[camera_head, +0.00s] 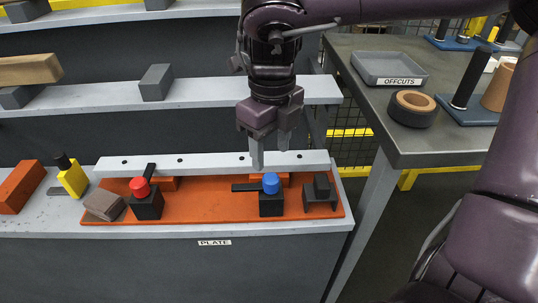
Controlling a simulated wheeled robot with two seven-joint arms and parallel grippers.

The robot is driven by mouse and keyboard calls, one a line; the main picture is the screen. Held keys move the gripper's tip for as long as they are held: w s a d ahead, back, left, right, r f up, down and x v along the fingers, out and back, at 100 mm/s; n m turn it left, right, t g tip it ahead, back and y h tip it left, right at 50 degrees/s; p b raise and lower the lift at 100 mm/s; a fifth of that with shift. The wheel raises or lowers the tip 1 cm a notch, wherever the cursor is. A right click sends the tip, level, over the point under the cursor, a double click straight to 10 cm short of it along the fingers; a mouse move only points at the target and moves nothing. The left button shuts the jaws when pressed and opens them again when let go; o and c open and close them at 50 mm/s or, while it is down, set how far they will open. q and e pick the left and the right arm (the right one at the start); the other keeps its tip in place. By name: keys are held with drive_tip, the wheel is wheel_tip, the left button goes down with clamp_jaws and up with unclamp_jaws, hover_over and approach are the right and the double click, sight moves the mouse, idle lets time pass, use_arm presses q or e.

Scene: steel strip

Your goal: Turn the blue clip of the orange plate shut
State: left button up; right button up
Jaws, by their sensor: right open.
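The orange plate (205,206) lies on the grey ledge, labelled PLATE on its front. A grey steel strip with holes (210,161) runs along its back edge. The blue clip (271,184) is a blue knob on a black block near the plate's right; its black bar points left, alongside the strip. The red clip (139,187) at the left has its bar pointing back to the strip. My right gripper (270,156) is open and empty, pointing down above and behind the blue knob, apart from it. My left gripper is not in view.
A black bracket (320,193) stands right of the blue clip. A grey-brown block (105,204), a yellow clamp-like piece (72,177) and an orange block (20,187) are at left. An OFFCUTS tray (388,69) and a tape roll (411,107) sit on the right table.

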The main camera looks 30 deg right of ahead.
sight(271, 177)
drive_tip(key=shift+f, duration=0.15)
drive_tip(key=f, duration=0.2)
drive_tip(key=f+b, duration=0.1)
drive_tip(key=f, duration=0.1)
drive_tip(key=f+b, duration=0.1)
drive_tip(key=f, duration=0.1)
drive_tip(key=shift+s+a, duration=0.15)
drive_tip(key=shift+s, duration=0.1)
drive_tip(key=shift+f, duration=0.55)
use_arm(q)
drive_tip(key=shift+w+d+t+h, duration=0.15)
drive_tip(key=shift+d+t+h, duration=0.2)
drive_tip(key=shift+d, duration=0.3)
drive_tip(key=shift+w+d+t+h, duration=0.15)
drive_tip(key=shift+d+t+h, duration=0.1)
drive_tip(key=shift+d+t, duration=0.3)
use_arm(e)
clamp_jaws()
